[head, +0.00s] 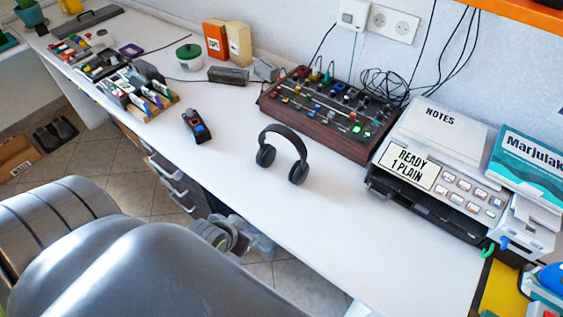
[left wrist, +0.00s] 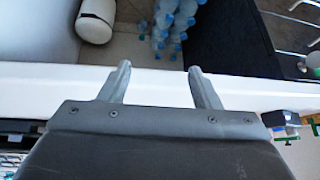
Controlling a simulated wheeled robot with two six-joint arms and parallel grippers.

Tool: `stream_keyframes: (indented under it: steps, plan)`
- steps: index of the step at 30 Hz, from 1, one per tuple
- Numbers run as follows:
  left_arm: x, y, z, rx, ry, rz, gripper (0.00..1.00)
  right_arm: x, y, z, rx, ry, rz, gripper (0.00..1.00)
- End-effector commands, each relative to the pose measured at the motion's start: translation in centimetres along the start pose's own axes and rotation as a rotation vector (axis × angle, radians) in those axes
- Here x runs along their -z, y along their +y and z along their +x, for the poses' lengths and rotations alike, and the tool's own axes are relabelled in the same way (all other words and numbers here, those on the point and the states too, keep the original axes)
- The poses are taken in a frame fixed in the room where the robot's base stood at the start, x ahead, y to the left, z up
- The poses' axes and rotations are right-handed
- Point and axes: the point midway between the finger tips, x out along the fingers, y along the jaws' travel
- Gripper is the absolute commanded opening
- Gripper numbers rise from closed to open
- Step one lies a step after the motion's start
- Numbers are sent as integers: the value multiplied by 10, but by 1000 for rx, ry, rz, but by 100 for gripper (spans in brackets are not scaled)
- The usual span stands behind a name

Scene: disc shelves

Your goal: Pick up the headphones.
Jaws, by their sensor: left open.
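The black headphones (head: 299,173) stand on the white desk (head: 240,165) in the head view, band up and both ear cups resting on the top. Nothing holds them. My left gripper (left wrist: 158,68) shows in the left wrist view with its two fingers spread apart and nothing between them. It is over or beside a white edge, and the headphones are not visible there. My right gripper is in neither view.
A mixer (head: 330,112) stands behind the headphones, and a printer (head: 440,165) with notes is to the right. A small black device (head: 196,127) lies to the left. The desk around the headphones is clear. Plastic bottles (left wrist: 172,25) show beyond the edge in the left wrist view.

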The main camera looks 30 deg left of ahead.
Motion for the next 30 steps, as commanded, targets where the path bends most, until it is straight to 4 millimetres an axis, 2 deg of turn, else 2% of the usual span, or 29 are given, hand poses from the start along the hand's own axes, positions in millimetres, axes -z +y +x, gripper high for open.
stream_keyframes:
  steps: [2, 3, 9, 13, 17, 23, 30]
  plan:
    - [13, 2, -18, -5, 43, 4, 57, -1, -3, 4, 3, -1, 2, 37]
    - [28, 7, -26, -19, 108, 3, 57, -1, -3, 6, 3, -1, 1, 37]
    - [84, 22, -36, -58, 384, -11, 57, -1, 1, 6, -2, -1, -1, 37]
    - [109, 26, -45, -64, 522, -26, 57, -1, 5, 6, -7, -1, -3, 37]
    - [123, 27, -51, -63, 598, -35, 57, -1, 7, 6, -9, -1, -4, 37]
    - [141, 28, -35, -64, 619, -36, 57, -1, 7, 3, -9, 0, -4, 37]
    - [168, 30, 4, -63, 616, -35, 57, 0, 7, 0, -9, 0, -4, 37]
